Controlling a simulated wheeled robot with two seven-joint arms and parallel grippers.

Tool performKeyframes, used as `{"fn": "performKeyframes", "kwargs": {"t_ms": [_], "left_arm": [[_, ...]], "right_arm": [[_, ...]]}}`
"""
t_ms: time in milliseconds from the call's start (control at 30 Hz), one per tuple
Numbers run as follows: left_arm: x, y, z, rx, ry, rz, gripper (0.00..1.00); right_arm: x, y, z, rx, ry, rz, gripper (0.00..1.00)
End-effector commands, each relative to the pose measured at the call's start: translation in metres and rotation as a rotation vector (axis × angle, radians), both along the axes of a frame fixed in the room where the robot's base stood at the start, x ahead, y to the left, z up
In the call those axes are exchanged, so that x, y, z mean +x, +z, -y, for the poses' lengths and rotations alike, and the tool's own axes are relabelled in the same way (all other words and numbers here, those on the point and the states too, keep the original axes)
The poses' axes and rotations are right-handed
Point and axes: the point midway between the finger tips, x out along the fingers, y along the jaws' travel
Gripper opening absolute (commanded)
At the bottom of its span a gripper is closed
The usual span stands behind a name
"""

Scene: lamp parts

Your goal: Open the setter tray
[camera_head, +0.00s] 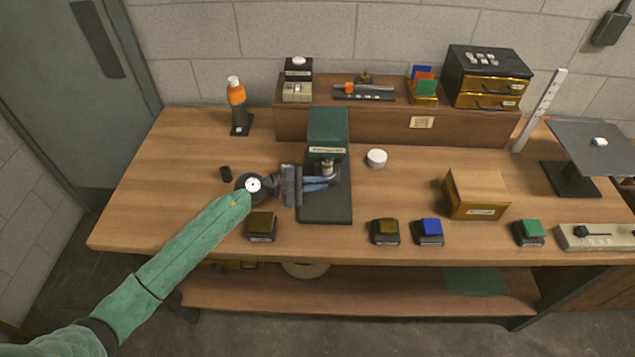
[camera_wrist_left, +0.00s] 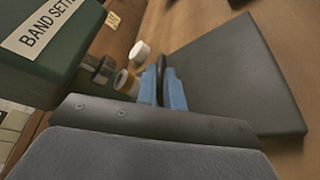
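The band setter (camera_head: 327,130) is a dark green machine standing on a flat dark plate (camera_head: 326,210) near the middle of the table. Its labelled green head also shows in the wrist view (camera_wrist_left: 45,45). My left gripper (camera_head: 322,184) reaches in from the left under the head, over the plate. In the wrist view its two blue fingers (camera_wrist_left: 164,88) stand close together, with a thin dark upright piece filling the narrow gap. Which part of the setter this piece is, and the tray's own edges, I cannot make out. My right gripper is out of view.
A white round piece (camera_head: 377,158) lies right of the setter. Small dark blocks (camera_head: 262,226) stand along the front edge, with a cardboard box (camera_head: 476,193) to the right. A shelf (camera_head: 400,120) runs along the back. The table's left part is mostly clear.

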Motion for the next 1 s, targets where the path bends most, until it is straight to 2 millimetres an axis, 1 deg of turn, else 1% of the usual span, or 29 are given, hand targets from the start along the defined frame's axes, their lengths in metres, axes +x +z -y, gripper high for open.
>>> {"fn": "performKeyframes", "kwargs": {"t_ms": [233,300,367,433,500,600,700,833,1000], "left_arm": [[0.0,0.0,0.0,-0.001,0.001,0.0,0.0],[-0.004,-0.001,-0.001,0.001,0.001,0.0,0.0],[-0.013,-0.002,-0.001,0.002,0.0,0.001,0.0],[-0.027,-0.004,-0.001,0.002,-0.001,0.0,0.0],[-0.045,-0.004,-0.001,0.003,-0.002,0.002,0.0],[-0.068,-0.003,-0.001,0.003,-0.002,0.001,0.0],[-0.085,-0.002,-0.001,0.002,-0.001,0.001,0.0],[-0.095,0.0,0.0,0.0,0.0,0.001,0.0],[-0.096,0.0,0.0,0.0,0.0,0.0,0.0]], "right_arm": [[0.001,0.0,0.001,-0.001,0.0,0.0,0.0],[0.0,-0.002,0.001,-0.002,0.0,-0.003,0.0],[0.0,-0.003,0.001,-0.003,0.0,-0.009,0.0],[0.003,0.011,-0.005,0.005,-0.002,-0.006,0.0],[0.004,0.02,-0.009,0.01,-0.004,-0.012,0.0],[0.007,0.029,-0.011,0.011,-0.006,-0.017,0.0],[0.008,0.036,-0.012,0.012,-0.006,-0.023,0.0],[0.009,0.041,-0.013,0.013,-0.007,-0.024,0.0],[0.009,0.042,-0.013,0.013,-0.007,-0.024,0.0]]}}
